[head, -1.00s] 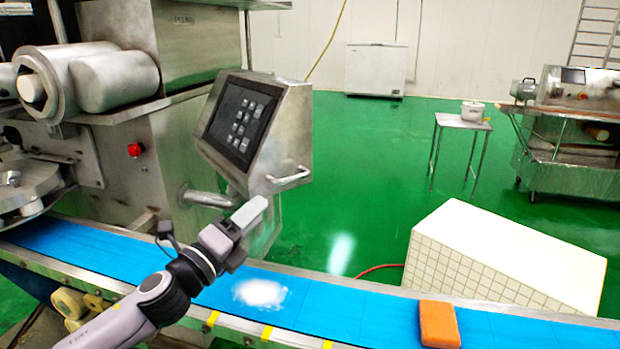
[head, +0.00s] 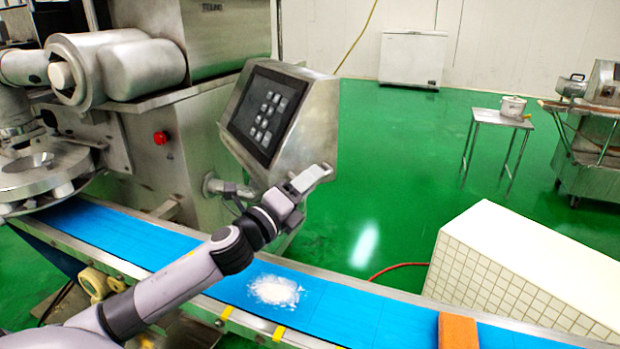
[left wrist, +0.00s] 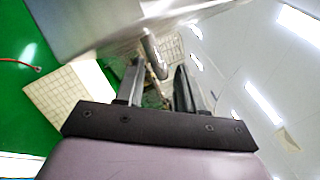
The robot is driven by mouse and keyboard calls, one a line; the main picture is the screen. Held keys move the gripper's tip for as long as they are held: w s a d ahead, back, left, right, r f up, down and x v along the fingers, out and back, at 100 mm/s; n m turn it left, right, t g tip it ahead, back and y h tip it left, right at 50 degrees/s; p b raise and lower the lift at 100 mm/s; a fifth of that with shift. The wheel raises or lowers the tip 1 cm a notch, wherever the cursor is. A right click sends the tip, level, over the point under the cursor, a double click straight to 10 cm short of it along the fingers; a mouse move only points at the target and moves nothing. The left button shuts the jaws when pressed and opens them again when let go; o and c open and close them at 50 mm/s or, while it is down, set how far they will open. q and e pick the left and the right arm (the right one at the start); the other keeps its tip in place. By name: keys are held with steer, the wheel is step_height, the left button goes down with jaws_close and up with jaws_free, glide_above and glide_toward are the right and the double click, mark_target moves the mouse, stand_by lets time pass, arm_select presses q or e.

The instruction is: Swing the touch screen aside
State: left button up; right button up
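The touch screen (head: 268,111) is a dark panel with grey buttons in a steel housing, right of the machine body. It sits on a bent pipe arm (head: 218,187). Its bar handle (head: 324,173) is at the lower right of the housing. My left gripper (head: 306,180) is at the handle, partly covering it in the head view. In the left wrist view my left gripper (left wrist: 158,78) has its two fingers apart, with the handle bar (left wrist: 151,50) showing in the gap. Whether a finger touches the bar cannot be told. My right gripper is not in view.
A blue conveyor (head: 345,307) runs below my left arm, with white powder (head: 275,291) and an orange block (head: 458,331) on it. A white tiled block (head: 530,262) stands beyond it. The green floor right of the screen is open up to a small table (head: 500,117).

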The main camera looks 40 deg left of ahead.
arm_select(q)
steer(key=shift+w+r, duration=0.1)
steer(key=shift+w, duration=0.4)
jaws_close()
